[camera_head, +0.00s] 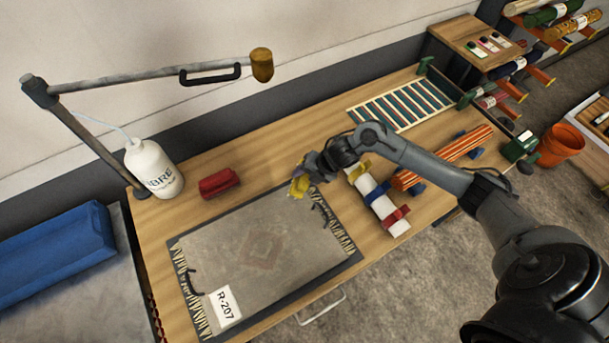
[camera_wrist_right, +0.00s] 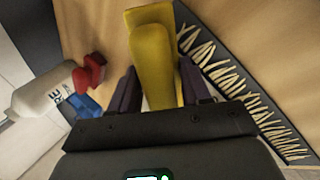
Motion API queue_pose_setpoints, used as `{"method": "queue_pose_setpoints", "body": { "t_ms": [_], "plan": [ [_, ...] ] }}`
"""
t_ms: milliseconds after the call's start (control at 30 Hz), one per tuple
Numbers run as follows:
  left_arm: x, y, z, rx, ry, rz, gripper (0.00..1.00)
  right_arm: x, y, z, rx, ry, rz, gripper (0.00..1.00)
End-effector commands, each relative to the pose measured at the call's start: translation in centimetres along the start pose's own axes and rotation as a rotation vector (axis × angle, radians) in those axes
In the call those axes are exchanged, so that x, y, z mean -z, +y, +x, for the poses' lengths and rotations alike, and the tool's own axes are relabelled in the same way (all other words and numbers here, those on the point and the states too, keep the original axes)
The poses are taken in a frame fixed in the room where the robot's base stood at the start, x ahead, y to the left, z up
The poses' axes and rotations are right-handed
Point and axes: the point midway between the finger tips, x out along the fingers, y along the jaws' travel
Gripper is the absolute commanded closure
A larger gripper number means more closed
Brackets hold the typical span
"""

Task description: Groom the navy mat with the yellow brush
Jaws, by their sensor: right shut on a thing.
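A flat mat (camera_head: 235,240) lies on the wooden table; its face looks grey-brown with a faint diamond pattern, dark edges and pale fringe at both ends. A white R-207 tag (camera_head: 225,304) lies at its near left corner. My right gripper (camera_head: 304,180) is shut on the yellow brush (camera_head: 298,187), near the mat's far right corner. The brush (camera_wrist_right: 154,58) stands between the fingers in the right wrist view, with fringe (camera_wrist_right: 235,85) to its right. Whether the brush touches the mat cannot be told. My left gripper is not in view.
A red block-like object (camera_head: 219,183) and a white bottle (camera_head: 154,169) stand beyond the mat. A strapped white roll (camera_head: 377,200) and a striped roll (camera_head: 440,158) lie to the right. A jointed metal arm (camera_head: 150,84) overhangs the left.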

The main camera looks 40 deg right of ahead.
Motion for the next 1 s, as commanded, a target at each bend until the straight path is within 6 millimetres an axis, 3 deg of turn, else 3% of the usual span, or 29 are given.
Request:
{"method": "queue_pose_setpoints", "body": {
  "t_ms": [33,500,1000],
  "plan": [
    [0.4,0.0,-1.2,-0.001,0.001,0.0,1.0,-0.1,1.3,-1.7,-0.008,-0.005,-0.005,0.81],
    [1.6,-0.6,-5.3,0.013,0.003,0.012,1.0,-0.1,3.5,-5.5,-0.007,-0.003,-0.003,0.81],
    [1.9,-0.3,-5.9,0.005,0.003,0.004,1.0,-0.1,4.0,-6.2,-0.008,-0.003,-0.002,0.81]
  ]
}}
